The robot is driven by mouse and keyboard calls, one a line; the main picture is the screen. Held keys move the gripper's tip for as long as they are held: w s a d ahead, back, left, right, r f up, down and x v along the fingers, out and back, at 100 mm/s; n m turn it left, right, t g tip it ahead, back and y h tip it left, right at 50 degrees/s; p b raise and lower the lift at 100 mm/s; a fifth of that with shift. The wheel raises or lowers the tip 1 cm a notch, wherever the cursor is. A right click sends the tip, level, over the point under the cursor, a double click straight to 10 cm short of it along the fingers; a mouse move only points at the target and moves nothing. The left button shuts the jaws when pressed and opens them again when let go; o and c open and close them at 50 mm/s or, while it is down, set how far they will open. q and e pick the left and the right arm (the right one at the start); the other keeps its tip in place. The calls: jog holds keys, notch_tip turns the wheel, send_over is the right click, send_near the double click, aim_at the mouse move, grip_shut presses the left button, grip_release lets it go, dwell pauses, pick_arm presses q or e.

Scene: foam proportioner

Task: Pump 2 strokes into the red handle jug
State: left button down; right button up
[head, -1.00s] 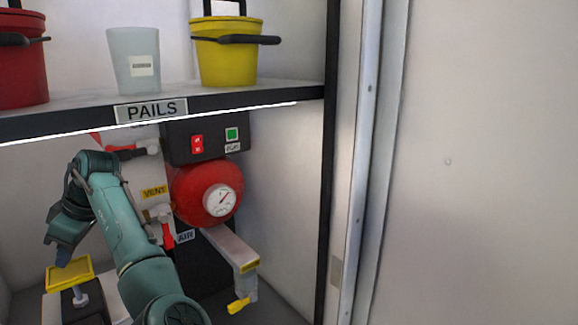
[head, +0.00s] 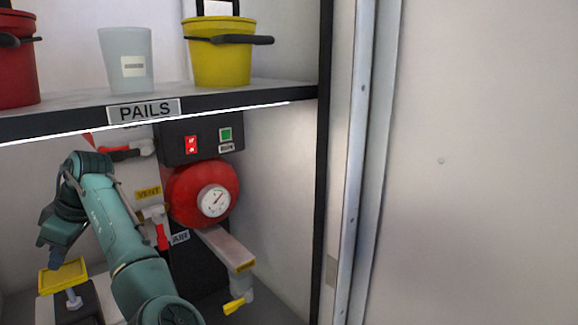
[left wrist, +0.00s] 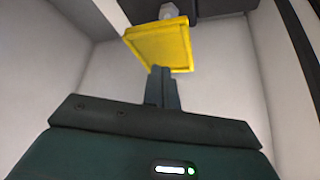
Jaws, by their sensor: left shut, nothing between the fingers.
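My left gripper (head: 56,258) is shut and empty, pointing down just above a yellow square plate (head: 63,275) on a grey stem at the lower left. In the left wrist view the closed fingers (left wrist: 162,86) lie in front of the yellow plate (left wrist: 160,44); I cannot tell whether they touch it. A spout with a yellow lever (head: 235,304) hangs at the right of the machine. No jug with a red handle can be made out below. My right gripper is not in view.
A shelf marked PAILS (head: 145,110) holds a red pail (head: 14,68), a translucent beaker (head: 125,45) and a yellow pail (head: 220,62). A pale wall fills the right.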

aim_at(71, 274)
pick_arm(q)
jog(key=shift+f, duration=0.15)
dwell(0.4)
jog(key=shift+f+b, duration=0.7)
jog(key=shift+f, duration=2.2)
jog(key=shift+r, duration=0.1)
notch_tip(71, 274, up, 6)
jog(key=p, duration=0.6)
